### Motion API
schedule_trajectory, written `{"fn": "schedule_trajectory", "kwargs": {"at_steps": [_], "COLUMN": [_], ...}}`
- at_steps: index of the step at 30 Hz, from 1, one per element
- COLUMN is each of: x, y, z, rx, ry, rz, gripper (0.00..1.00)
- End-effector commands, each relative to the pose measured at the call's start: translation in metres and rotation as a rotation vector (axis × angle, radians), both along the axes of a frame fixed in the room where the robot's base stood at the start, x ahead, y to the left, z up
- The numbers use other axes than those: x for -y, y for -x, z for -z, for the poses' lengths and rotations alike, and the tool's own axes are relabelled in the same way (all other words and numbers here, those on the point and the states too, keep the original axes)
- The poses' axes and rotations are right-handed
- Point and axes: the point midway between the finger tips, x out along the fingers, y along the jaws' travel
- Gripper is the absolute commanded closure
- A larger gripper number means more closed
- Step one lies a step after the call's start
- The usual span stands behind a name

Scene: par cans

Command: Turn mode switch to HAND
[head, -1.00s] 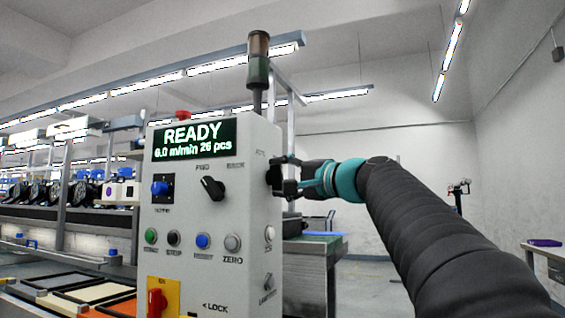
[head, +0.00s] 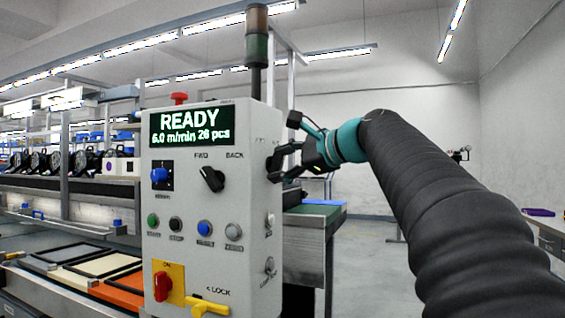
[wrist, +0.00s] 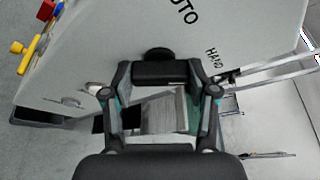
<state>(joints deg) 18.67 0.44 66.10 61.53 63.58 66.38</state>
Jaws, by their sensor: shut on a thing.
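The mode switch is a black knob on the right side face of the grey control box (head: 190,270). It shows in the wrist view (wrist: 158,53) just beyond my fingertips, below the AUTO lettering and left of the HAND lettering. In the head view my gripper (head: 281,165) reaches the switch from the right and largely covers it. My gripper also shows in the wrist view (wrist: 160,73), its finger pads shut on the switch.
The box front has a READY display (head: 190,128), a FWD/BACK knob (head: 212,179), a blue knob (head: 160,175), several buttons and a red-yellow switch (head: 163,286). A key switch (head: 269,268) sits lower on the side face.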

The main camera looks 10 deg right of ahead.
Motion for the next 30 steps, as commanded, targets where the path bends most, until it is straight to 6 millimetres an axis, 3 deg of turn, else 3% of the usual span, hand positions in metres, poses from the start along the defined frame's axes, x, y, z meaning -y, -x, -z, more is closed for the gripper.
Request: {"fn": "schedule_trajectory", "kwargs": {"at_steps": [24,25,27,30], "x": [-0.0001,-0.0001,-0.0001,0.0000], "y": [-0.0003,-0.0003,-0.0003,-0.0003], "z": [0.0006,0.0006,0.0005,0.0003], "rx": [-0.098,-0.098,-0.098,-0.097], "ry": [-0.070,-0.070,-0.070,-0.070], "rz": [-0.002,-0.002,-0.002,-0.002], "gripper": [0.77,0.34,0.17,0.17]}}
